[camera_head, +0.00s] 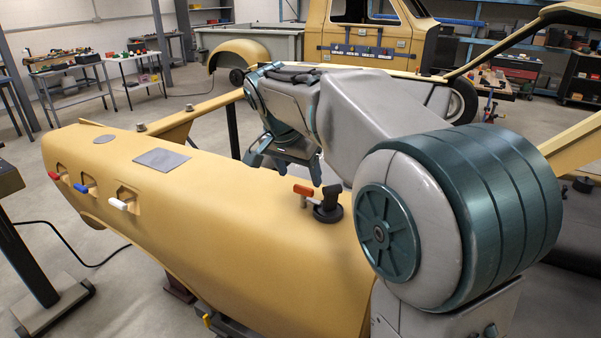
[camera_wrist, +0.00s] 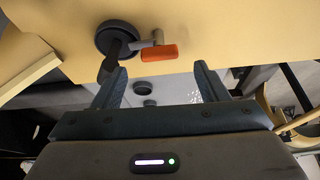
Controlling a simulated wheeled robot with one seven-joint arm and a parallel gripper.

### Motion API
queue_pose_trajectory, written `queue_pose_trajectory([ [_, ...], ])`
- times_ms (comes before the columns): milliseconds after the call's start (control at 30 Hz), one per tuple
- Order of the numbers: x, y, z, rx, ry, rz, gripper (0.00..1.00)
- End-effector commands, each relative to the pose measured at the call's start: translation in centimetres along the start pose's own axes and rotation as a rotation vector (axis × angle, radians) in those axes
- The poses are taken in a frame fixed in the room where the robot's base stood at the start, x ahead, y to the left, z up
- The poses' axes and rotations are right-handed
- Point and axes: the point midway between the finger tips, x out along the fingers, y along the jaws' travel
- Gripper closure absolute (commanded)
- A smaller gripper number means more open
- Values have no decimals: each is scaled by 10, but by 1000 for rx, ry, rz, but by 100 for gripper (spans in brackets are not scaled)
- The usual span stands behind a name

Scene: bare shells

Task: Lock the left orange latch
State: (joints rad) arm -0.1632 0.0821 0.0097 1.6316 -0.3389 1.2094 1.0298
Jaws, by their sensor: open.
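An orange latch (camera_head: 303,190) stands on a short grey post on top of the yellow shell (camera_head: 230,215), beside a black round knob with an upright lever (camera_head: 328,208). The wrist view shows the orange latch (camera_wrist: 159,53) just beyond the fingertips, with the black knob (camera_wrist: 115,38) to its left. Only one orange latch is visible. My gripper (camera_head: 286,172) is open and empty, above the shell's far edge and behind the latch in the head view. In the wrist view, my gripper's fingers (camera_wrist: 160,72) are spread apart and do not hold the latch.
Red (camera_head: 54,176), blue (camera_head: 83,188) and white (camera_head: 119,204) handles sit in recesses on the shell's near side. A grey square plate (camera_head: 162,159) lies on top. A yellow vehicle cab (camera_head: 370,40) stands behind. Workbenches line the back wall.

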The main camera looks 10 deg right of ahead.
Motion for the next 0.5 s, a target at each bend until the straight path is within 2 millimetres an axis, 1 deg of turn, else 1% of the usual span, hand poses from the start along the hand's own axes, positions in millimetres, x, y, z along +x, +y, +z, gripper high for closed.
queue_pose_trajectory([
  [33, -12, -1, -3, 1, 1, -1, 33],
  [200, -30, -1, -7, 6, 0, 2, 33],
  [333, -35, -1, -8, 9, 0, 3, 33],
  [500, -35, -1, -7, 9, 0, 3, 33],
])
